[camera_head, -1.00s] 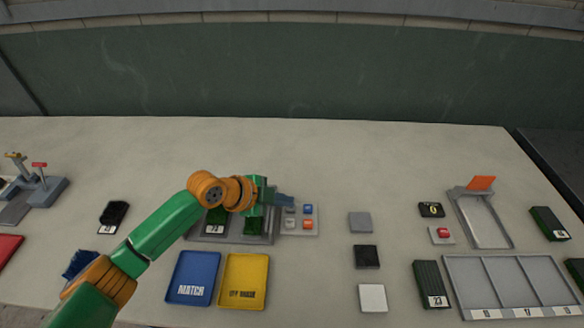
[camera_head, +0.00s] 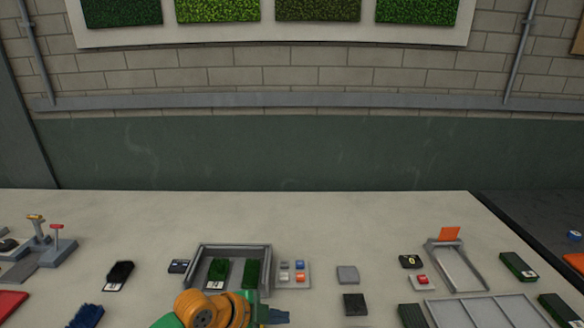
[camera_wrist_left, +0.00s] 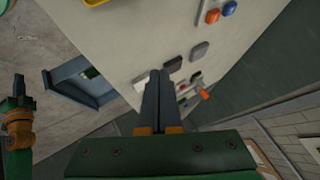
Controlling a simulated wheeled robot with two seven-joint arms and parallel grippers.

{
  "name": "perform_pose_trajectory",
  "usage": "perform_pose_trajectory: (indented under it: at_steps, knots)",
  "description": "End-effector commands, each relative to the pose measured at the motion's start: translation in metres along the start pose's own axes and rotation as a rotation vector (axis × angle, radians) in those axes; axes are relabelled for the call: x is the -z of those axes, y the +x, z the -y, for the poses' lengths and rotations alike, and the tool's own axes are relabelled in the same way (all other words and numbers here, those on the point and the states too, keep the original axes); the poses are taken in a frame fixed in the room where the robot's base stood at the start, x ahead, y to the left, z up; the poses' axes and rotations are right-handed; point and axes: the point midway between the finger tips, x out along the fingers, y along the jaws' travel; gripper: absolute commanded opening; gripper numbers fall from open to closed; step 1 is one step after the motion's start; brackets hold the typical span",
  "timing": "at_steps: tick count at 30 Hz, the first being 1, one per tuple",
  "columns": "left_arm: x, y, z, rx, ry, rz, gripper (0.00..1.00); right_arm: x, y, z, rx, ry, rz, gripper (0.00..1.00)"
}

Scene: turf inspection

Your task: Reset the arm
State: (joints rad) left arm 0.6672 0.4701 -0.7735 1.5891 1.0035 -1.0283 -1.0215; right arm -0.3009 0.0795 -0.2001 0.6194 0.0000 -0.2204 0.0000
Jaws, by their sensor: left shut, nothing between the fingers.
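My left arm, green and orange, comes in at the bottom of the head view. Its gripper (camera_head: 276,316) is low in that view, in front of the button panel (camera_head: 292,273). In the left wrist view the gripper's two dark fingers (camera_wrist_left: 158,100) lie together, shut and empty. They appear apart from the table surface and touch nothing that I can see. My right gripper is not seen in the head view.
A grey tray (camera_head: 233,247) with green turf samples stands behind my left arm. A grey square (camera_head: 347,274) and a black square (camera_head: 355,304) lie to the right. A divided tray (camera_head: 484,312) and a frame with an orange flag (camera_head: 450,234) are further right. The table's back strip is clear.

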Motion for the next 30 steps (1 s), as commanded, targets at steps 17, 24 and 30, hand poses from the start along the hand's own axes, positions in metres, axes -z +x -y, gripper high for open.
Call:
perform_pose_trajectory:
  at_steps: [17,24,30]
  knots:
    - [-0.007,-0.003,-0.108,-0.016,-0.497,0.11,0.0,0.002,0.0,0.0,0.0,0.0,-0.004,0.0]
    - [-0.042,-0.034,-0.155,0.067,-0.861,0.275,0.0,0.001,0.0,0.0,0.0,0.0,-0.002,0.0]
    - [-0.08,-0.077,-0.199,0.18,-1.171,0.471,0.0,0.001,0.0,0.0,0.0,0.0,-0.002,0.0]
